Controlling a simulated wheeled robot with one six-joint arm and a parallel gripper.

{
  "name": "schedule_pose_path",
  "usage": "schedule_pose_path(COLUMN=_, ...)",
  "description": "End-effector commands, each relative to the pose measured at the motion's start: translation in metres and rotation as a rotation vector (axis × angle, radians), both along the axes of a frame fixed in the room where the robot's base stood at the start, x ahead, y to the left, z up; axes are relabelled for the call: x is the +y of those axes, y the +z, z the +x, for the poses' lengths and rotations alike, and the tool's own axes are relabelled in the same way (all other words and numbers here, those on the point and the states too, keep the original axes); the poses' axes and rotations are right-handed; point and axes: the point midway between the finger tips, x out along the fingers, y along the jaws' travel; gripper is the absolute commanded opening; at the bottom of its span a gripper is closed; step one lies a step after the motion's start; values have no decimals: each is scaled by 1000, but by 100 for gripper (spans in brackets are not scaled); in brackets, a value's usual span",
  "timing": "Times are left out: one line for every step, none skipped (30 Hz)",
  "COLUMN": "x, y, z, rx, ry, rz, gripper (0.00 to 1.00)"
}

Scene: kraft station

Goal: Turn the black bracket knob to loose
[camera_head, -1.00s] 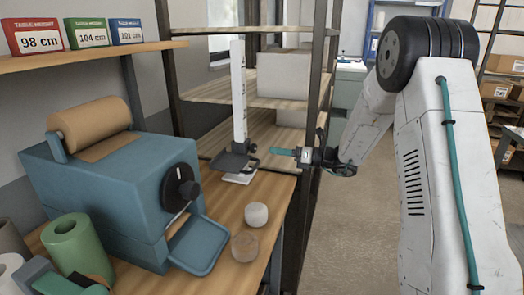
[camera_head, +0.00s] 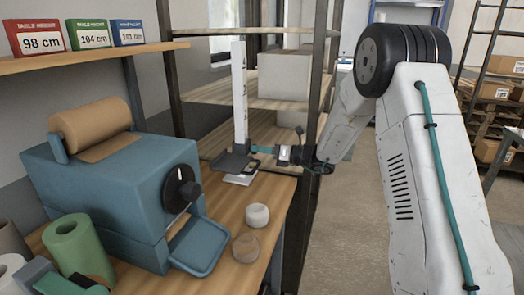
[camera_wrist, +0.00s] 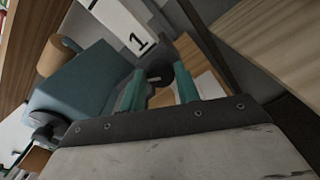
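The black bracket (camera_head: 232,163) sits low on the white upright scale (camera_head: 239,95), whose base stands at the far end of the bench. My gripper (camera_head: 257,149) reaches in from the right, with its teal fingertips at the bracket's right side. In the wrist view, a dark round knob (camera_wrist: 159,74) with a pale mark lies between the two teal fingers of my gripper (camera_wrist: 157,88). The fingers are apart, and I see no clear contact with the knob. In the head view, my fingertips cover the knob.
A blue paper dispenser (camera_head: 115,195) with a brown roll and black dial stands left on the bench. A white cup (camera_head: 257,215) and a brownish round piece (camera_head: 246,247) lie in front of the scale. A dark shelf post (camera_head: 306,150) stands close behind my gripper.

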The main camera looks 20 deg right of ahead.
Motion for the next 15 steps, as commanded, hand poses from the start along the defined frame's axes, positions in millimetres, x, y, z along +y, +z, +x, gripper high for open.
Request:
schedule_pose_path(x=0, y=0, z=0, rx=0, ry=0, rz=0, gripper=9)
schedule_pose_path(x=0, y=0, z=0, rx=0, ry=0, rz=0, gripper=9)
schedule_pose_path(x=0, y=0, z=0, rx=-1, ry=0, rz=-1, gripper=9)
schedule_pose_path(x=0, y=0, z=0, rx=-2, ry=0, rz=-2, gripper=9)
schedule_pose_path(x=0, y=0, z=0, rx=-5, ry=0, rz=-4, gripper=9)
schedule_pose_path(x=0, y=0, z=0, rx=-10, ry=0, rz=-7, gripper=9)
schedule_pose_path(x=0, y=0, z=0, rx=-15, ry=0, rz=-11, gripper=9)
schedule_pose_path(x=0, y=0, z=0, rx=-21, ry=0, rz=-15, gripper=9)
schedule_pose_path(x=0, y=0, z=0, rx=-32, ry=0, rz=-24, gripper=9)
schedule_pose_path(x=0, y=0, z=-1, rx=-41, ry=0, rz=-30, gripper=9)
schedule_pose_path(x=0, y=0, z=-1, rx=-53, ry=0, rz=-38, gripper=10)
schedule_pose_path(x=0, y=0, z=-1, rx=-69, ry=0, rz=-50, gripper=10)
schedule_pose_path(x=0, y=0, z=-1, rx=-84, ry=0, rz=-61, gripper=10)
schedule_pose_path(x=0, y=0, z=-1, rx=-98, ry=0, rz=-71, gripper=10)
schedule_pose_path(x=0, y=0, z=-1, rx=-120, ry=0, rz=-87, gripper=10)
